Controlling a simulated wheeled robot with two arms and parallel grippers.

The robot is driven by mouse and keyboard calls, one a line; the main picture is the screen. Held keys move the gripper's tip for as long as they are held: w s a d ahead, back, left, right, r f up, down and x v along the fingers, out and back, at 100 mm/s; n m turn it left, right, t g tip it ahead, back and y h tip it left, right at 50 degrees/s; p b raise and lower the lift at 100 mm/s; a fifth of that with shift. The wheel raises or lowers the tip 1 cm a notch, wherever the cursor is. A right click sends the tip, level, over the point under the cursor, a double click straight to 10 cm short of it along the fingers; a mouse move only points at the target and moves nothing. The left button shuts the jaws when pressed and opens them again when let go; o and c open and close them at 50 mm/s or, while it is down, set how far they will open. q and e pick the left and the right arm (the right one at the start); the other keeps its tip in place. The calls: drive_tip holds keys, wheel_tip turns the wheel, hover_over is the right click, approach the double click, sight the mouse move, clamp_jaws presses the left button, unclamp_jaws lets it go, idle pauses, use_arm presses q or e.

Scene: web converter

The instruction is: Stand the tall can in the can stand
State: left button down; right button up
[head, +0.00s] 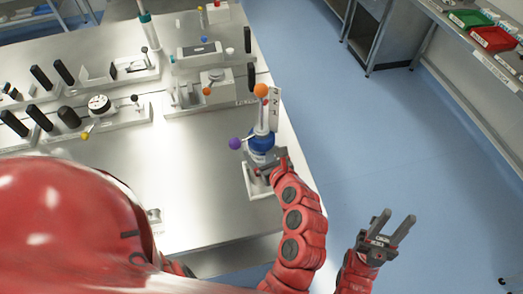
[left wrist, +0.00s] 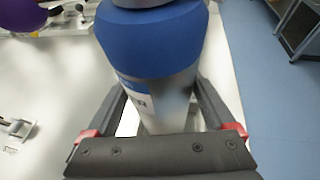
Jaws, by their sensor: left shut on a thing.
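The tall can (head: 262,143), grey with a blue band and a label, is upright near the table's right edge. It fills the middle of the left wrist view (left wrist: 150,45). My left gripper (head: 264,158) is shut on it, with one finger on each side of its lower body (left wrist: 160,95). A white base (head: 255,186), which looks like the can stand, shows beneath the can. The gripper hides where they meet, so I cannot tell if the can rests in it. My right gripper (head: 398,230) is open and empty, off the table's right side.
A purple ball (head: 235,143) and an orange ball (head: 260,90) are close beside and behind the can. Several fixtures with black handles and knobs stand on the steel table (head: 190,190) at the left and back. The table middle is clear. Shelves with bins (head: 492,38) are at right.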

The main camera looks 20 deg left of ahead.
use_arm(q)
drive_tip(key=shift+f+b, duration=0.15)
drive_tip(key=shift+b, duration=0.15)
unclamp_jaws()
drive_tip(key=b+v, duration=0.4)
drive_tip(key=v, duration=0.8)
drive_tip(key=shift+b, duration=0.35)
drive_tip(key=shift+d, duration=0.1)
